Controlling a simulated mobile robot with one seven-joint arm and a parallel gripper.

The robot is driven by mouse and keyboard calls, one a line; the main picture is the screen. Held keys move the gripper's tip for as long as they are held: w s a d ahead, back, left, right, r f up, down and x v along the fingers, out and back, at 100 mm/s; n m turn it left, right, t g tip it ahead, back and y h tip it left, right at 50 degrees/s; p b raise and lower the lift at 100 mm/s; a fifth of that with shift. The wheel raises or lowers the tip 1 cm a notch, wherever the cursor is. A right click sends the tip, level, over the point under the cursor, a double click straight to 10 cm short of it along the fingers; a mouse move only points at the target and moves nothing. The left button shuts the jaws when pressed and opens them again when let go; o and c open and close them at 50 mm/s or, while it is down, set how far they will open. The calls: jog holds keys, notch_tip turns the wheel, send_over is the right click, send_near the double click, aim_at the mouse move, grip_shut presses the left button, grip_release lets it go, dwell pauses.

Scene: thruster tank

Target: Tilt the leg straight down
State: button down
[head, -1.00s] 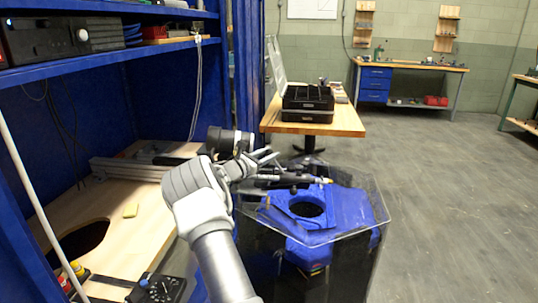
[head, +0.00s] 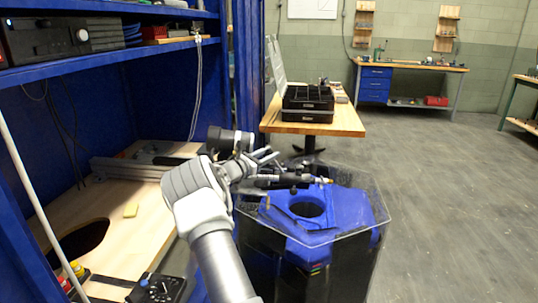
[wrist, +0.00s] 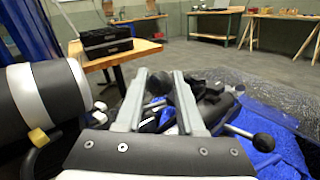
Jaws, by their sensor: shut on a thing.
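The leg is a slim black part (head: 285,181) with a brass-coloured tip at its right end. It lies close to level across the top of the blue body (head: 345,207), which has a round dark hole and sits in a clear-walled tank (head: 372,232). My gripper (head: 270,156) is at the leg's left part, over the tank's back left rim. In the wrist view, my gripper's two grey fingers (wrist: 165,78) reach forward with dark parts at their tips. My gripper is shut on the leg, though the contact is partly hidden. A black ball knob (wrist: 263,142) on a metal rod shows at right.
A wooden table (head: 345,122) with black cases (head: 308,103) stands behind the tank. A blue-framed bench (head: 125,215) with a dark oval hole is at left. A black control box (head: 157,289) is at the front. The floor to the right is open.

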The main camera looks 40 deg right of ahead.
jog(key=shift+s+d+r, duration=0.15)
jog(key=shift+r, duration=0.15)
jog(key=shift+s+d+r+m+y+p, duration=0.3)
jog(key=shift+s+d+r+m+p, duration=0.1)
jog(key=shift+r+m, duration=0.25)
jog(key=s+d+r+m+t+y+p, duration=0.1)
jog(key=s+d+r+m+y+p, duration=0.1)
jog(key=s+d+r+m+y, duration=0.45)
jog(key=s+d+f+m+t+y+p, duration=0.1)
jog(key=s+d+f+t+p, duration=0.1)
jog(key=s+p, duration=0.3)
jog(key=s+d+f+m+t+y+p, duration=0.1)
jog(key=s+d+f+m+t+p, duration=0.1)
jog(key=s+d+p, duration=0.3)
jog(key=shift+s+f+m+p, duration=0.3)
jog(key=shift+s+f+p, duration=0.15)
jog(key=shift+f+p, duration=0.2)
jog(key=shift+f, duration=0.15)
jog(key=c, duration=0.6)
grip_release()
jog(key=shift+c, duration=0.2)
jog(key=shift+o, duration=0.5)
jog(key=shift+w, duration=0.2)
jog(key=shift+a, duration=0.1)
